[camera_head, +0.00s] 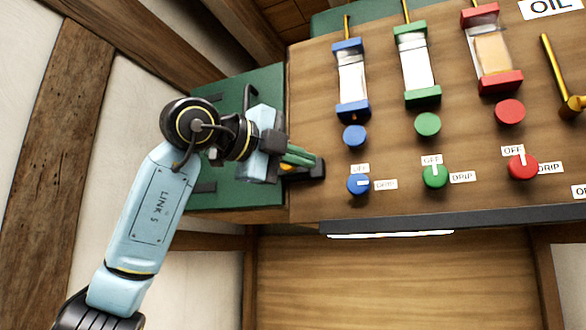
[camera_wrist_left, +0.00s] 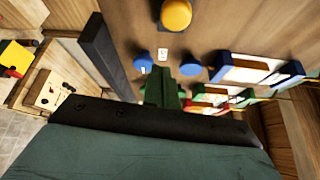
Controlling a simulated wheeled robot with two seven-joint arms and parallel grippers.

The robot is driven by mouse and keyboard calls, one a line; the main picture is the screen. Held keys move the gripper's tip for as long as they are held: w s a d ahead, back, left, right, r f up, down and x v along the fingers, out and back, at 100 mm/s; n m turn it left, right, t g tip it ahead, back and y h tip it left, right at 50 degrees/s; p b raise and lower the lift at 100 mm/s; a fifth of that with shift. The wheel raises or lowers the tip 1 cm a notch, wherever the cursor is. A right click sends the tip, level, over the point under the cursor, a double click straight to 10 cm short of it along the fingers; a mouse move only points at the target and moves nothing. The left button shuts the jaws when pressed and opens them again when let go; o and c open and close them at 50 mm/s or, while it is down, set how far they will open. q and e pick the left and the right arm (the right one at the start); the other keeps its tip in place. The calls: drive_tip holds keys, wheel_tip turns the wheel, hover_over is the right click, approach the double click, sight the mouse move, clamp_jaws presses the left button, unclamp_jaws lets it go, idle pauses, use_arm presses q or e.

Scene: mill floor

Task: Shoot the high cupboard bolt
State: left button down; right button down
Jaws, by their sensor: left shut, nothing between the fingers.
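The green cupboard door (camera_head: 210,202) stands at the left of the wooden panel in the head view, with a dark upright handle and dark hinge-like straps. A dark block (camera_head: 312,170), apparently part of the bolt, sits at the panel's left edge beside a small yellow piece (camera_head: 287,167), partly hidden by my gripper. A yellow-orange round knob (camera_wrist_left: 176,14) shows at the top of the left wrist view; I cannot tell whether it is that piece. My left gripper (camera_head: 308,158) is shut and empty, its green fingers close above the dark block. Contact is unclear. The fingers also show in the wrist view (camera_wrist_left: 162,86). My right gripper is out of view.
The wooden panel (camera_head: 390,150) carries blue, green and red oilers with knobs and OFF/DRIP labels, right of my gripper. A dark ledge (camera_head: 450,219) runs along its bottom. A timber post (camera_head: 60,130) stands at left. Below the ledge is an open wooden recess (camera_head: 390,285).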

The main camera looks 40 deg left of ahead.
use_arm(q)
drive_tip(key=b+v, duration=0.1)
drive_tip(key=v, duration=0.7)
drive_tip(key=shift+s+b, duration=0.25)
drive_tip(key=shift+b, duration=0.05)
drive_tip(key=shift+a, duration=0.2)
